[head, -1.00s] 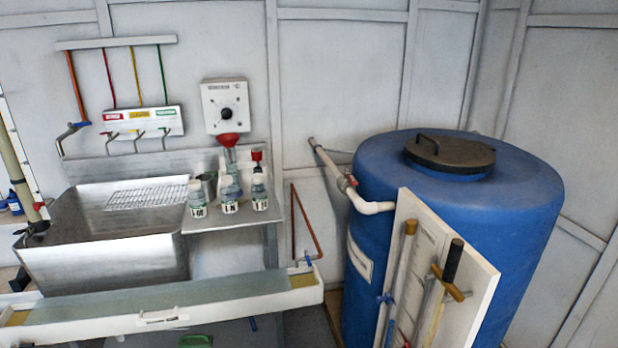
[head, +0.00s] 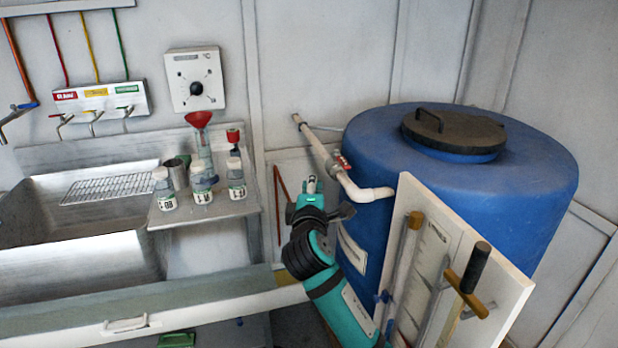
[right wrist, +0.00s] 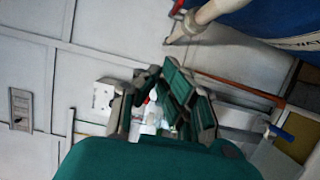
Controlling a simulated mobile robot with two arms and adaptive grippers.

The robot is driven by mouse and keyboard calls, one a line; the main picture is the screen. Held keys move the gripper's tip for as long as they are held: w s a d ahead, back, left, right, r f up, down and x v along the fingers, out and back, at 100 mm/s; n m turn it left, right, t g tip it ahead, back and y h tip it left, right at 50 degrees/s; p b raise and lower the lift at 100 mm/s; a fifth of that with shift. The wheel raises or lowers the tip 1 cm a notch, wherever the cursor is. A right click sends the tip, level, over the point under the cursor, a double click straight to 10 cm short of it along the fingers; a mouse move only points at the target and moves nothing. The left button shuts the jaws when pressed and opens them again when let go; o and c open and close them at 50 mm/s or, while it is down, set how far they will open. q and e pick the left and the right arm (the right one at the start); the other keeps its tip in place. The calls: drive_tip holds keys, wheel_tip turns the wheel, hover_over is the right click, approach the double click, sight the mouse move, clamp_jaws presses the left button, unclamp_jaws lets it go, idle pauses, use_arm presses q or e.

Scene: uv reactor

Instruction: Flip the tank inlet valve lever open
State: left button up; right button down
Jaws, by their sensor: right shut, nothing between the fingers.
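The blue tank (head: 470,190) has a dark lid and a white inlet pipe (head: 371,193) entering its left side. A small red valve lever (head: 341,162) sits on this pipe, left of the tank. My right gripper (head: 311,184) is left of and a little below the lever, apart from it. It is shut and empty. Its fingers (right wrist: 165,102) also show in the right wrist view, with the white pipe (right wrist: 207,14) and part of the blue tank (right wrist: 272,22) beyond at the top. My left gripper is not in view.
A white board (head: 495,262) with wooden-handled tools stands before the tank, right of my right arm. A steel sink (head: 75,240) and a shelf with bottles (head: 202,192) and a red funnel (head: 198,119) are left. Open air lies between gripper and pipe.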

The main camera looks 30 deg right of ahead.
sight(343, 161)
drive_tip(key=w+d+p, duration=0.1)
drive_tip(key=w+d, duration=0.5)
drive_tip(key=d, duration=0.2)
drive_tip(key=shift+d, duration=0.3)
drive_tip(key=shift+s+d+p, duration=0.25)
drive_tip(key=shift+d+p, duration=0.45)
drive_tip(key=shift+p, duration=0.1)
